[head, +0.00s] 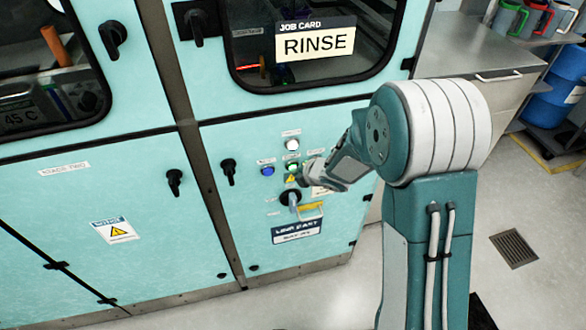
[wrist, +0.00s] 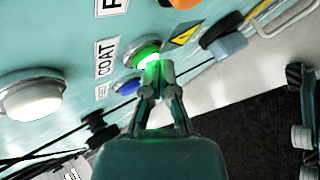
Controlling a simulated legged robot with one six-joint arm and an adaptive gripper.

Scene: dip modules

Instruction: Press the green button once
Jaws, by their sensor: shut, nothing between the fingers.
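The green button (head: 292,168) is on the teal cabinet's control panel, below a white button (head: 292,145) and right of a blue button (head: 267,171). In the wrist view the green button (wrist: 143,53) glows and casts green light on my fingers. My gripper (head: 302,178) is shut and empty, close beside the green button at its lower right in the head view. In the wrist view my fingertips (wrist: 166,70) overlap the button's edge and hide part of it. I cannot tell whether they touch it.
A grey-blue rotary knob (head: 290,198) sits just below the buttons, near a yellow warning label (wrist: 186,33) and a yellow handle (head: 310,211). Black door latches (head: 228,170) stick out on the left. A RINSE job card (head: 315,42) hangs above. Floor lies open to the right.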

